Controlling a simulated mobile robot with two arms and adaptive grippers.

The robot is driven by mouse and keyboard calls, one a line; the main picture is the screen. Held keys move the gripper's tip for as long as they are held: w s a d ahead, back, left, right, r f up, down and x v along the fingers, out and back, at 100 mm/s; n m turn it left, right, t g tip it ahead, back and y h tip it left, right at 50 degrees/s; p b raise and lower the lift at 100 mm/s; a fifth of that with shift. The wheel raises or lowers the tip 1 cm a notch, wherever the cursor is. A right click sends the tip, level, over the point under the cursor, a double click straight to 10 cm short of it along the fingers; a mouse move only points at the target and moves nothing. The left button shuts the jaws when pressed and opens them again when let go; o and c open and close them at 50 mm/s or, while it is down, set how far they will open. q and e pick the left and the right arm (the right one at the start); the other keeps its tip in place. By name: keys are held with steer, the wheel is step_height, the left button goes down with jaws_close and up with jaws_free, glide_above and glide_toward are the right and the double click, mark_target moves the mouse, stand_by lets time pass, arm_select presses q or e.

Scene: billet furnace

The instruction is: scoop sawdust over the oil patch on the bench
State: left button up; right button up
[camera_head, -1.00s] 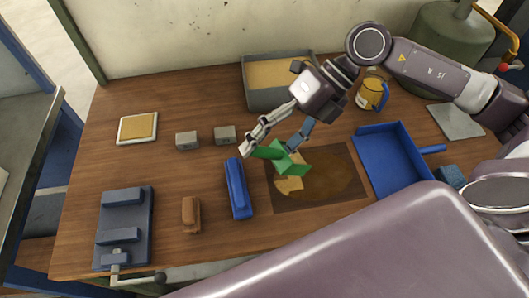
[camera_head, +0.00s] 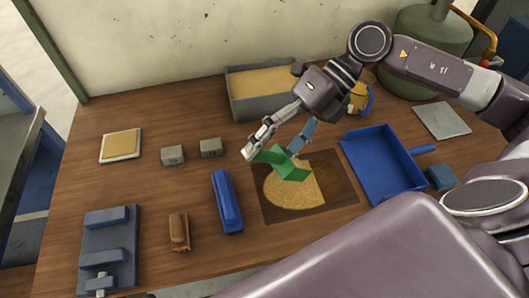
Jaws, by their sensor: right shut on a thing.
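My right gripper (camera_head: 273,149) is shut on a green scoop (camera_head: 293,168) and holds it over the oil patch. The scoop looks tilted; its inside is hard to make out. The oil patch (camera_head: 337,180) is a dark brown area on the wooden bench (camera_head: 155,195). Pale sawdust (camera_head: 290,194) covers its left and middle part, while the right part still shows dark. A grey bin (camera_head: 262,109) at the back holds more sawdust (camera_head: 268,80). My left gripper is not in view.
A blue dustpan (camera_head: 385,165) lies right of the patch, a blue bar-shaped thing (camera_head: 226,202) left of it. A brown brush-like block (camera_head: 179,231), two grey blocks (camera_head: 173,155), a vise (camera_head: 108,250) and a yellow mug (camera_head: 358,98) stand around.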

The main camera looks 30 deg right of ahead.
mark_target(279, 158)
steer(key=shift+s+d+b, duration=0.2)
steer(key=shift+d+b, duration=0.2)
steer(key=shift+d, duration=0.35)
steer(key=shift+s+d+b, duration=0.15)
steer(key=shift+d+b, duration=0.25)
steer(key=shift+d, duration=0.3)
steer(key=shift+d, duration=0.1)
steer(key=shift+s+d+f+b, duration=0.1)
steer(key=shift+s+d+b, duration=0.1)
steer(key=shift+d+b, duration=0.5)
steer(key=shift+s+d, duration=0.1)
steer(key=shift+d, duration=0.45)
steer(key=shift+d, duration=0.1)
steer(key=shift+s+d+b, duration=0.2)
steer(key=shift+d+b, duration=0.4)
steer(key=shift+s+d+b, duration=0.15)
steer(key=shift+d+b, duration=0.4)
steer(key=shift+d, duration=0.05)
